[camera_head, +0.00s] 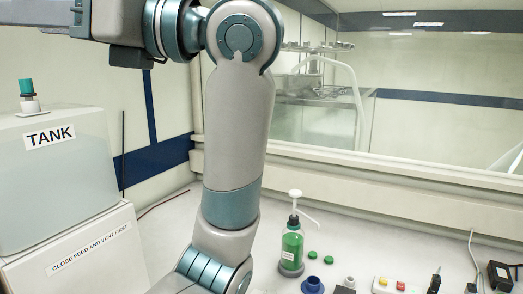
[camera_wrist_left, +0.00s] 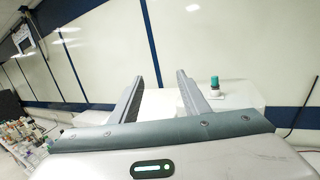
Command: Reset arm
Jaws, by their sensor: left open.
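My left gripper (camera_wrist_left: 160,76) shows in the left wrist view. Its two fingers stand well apart with nothing between them. Beyond the fingers are a pale wall and the white top of the tank. In the head view my arm rises from the bottom centre, bends at the top and runs off toward the upper left. No gripper shows in the head view. My right gripper is in neither view.
The tank (camera_head: 45,180), with a green-capped fitting (camera_head: 27,88), stands at left; the fitting also shows in the wrist view (camera_wrist_left: 214,84). A green pump bottle (camera_head: 291,247), green caps (camera_head: 314,255) and a black box (camera_head: 501,276) sit on the pale counter (camera_head: 375,235). A glass window (camera_head: 430,130) is behind.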

